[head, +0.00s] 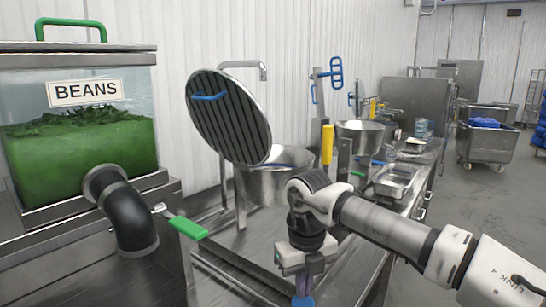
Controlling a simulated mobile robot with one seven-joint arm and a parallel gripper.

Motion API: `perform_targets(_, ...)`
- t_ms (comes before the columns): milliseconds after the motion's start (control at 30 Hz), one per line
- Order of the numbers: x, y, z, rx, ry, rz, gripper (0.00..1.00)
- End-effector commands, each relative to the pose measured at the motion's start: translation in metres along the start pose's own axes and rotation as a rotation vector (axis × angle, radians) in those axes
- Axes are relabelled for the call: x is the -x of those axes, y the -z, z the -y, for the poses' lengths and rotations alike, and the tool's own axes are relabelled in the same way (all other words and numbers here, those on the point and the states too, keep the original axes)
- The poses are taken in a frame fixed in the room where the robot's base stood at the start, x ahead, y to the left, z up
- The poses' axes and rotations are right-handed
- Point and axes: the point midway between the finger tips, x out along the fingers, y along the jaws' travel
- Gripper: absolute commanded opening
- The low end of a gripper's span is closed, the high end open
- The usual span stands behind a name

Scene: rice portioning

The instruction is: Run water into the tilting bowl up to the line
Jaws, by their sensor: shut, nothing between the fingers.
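A round steel bowl (262,184) stands on the counter at the middle of the head view. Its dark ribbed lid (225,115) with a blue handle is raised. My wrist hides part of the bowl's right side. The water level and any line inside cannot be made out. A bent steel tap (262,70) rises behind the lid, and no stream shows from its spout. A second steel bowl (360,138) stands farther back; I cannot tell which one tilts. My gripper (303,299) points down at the bottom edge, in front of the nearer bowl, shut and empty. Its tips are partly cut off.
A clear bin of green beans (80,150) with a black outlet pipe (128,212) and a green-handled lever (187,228) stands at left. A yellow handle (327,145) rises behind my wrist. Steel trays (397,180) lie farther along the counter. Open floor (480,220) is at right.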

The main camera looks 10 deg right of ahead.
Motion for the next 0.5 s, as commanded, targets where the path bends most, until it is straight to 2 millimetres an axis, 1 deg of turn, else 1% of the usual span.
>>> perform_targets(233, -0.0010, 0.0000, 0.0000, 0.000, 0.000, 0.000, 0.00)
perform_targets(500, -0.0065, 0.0000, 0.0000, 0.000, 0.000, 0.000, 0.00)
